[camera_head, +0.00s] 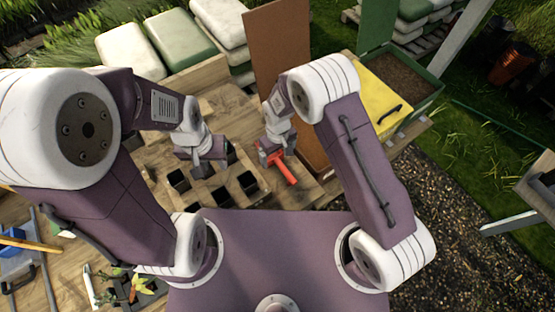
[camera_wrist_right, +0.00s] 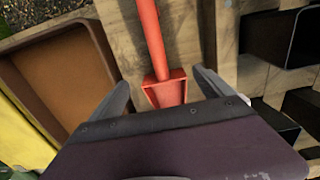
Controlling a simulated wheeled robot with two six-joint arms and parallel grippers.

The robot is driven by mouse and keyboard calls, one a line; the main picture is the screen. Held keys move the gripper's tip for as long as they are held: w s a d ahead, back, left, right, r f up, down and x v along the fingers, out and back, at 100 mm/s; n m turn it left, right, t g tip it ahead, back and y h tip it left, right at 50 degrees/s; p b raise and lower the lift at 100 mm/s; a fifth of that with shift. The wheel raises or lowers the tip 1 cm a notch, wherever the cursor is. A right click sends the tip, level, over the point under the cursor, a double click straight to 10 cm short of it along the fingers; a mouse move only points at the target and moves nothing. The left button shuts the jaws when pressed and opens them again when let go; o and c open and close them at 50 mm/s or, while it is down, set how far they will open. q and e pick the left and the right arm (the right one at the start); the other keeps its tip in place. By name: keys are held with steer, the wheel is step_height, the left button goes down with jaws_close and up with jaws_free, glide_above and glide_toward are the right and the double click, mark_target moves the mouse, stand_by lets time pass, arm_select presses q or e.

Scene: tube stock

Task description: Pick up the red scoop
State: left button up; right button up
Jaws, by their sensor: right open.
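The red scoop (camera_head: 288,174) lies on the wooden table in front of my right gripper (camera_head: 270,157). In the right wrist view, its long handle (camera_wrist_right: 151,38) runs up to the top edge, and its square scoop end (camera_wrist_right: 165,90) sits between the two fingers. The right gripper (camera_wrist_right: 162,80) is open, with a finger on either side of the scoop and a visible gap to each. My left gripper (camera_head: 203,166) hangs over the table near the black pots; its jaws are too small and dark to judge.
Several black square pots (camera_head: 248,182) stand left of the scoop. A brown open box (camera_wrist_right: 62,62) lies beside it in the wrist view. A yellow lid or board (camera_head: 385,90) is at the right, next to a green soil box (camera_head: 434,92). Tools lie at the lower left.

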mark_target(277, 160)
steer(key=f, duration=0.2)
steer(key=shift+s+a+f+p, duration=0.1)
steer(key=shift+s+f+p, duration=0.15)
steer(key=shift+f+p, duration=0.1)
steer(key=shift+s+f, duration=0.2)
steer(key=shift+f, duration=0.2)
steer(key=shift+w, duration=0.2)
steer(key=c, duration=0.7)
steer(key=shift+s, duration=0.1)
steer(key=c, duration=1.3)
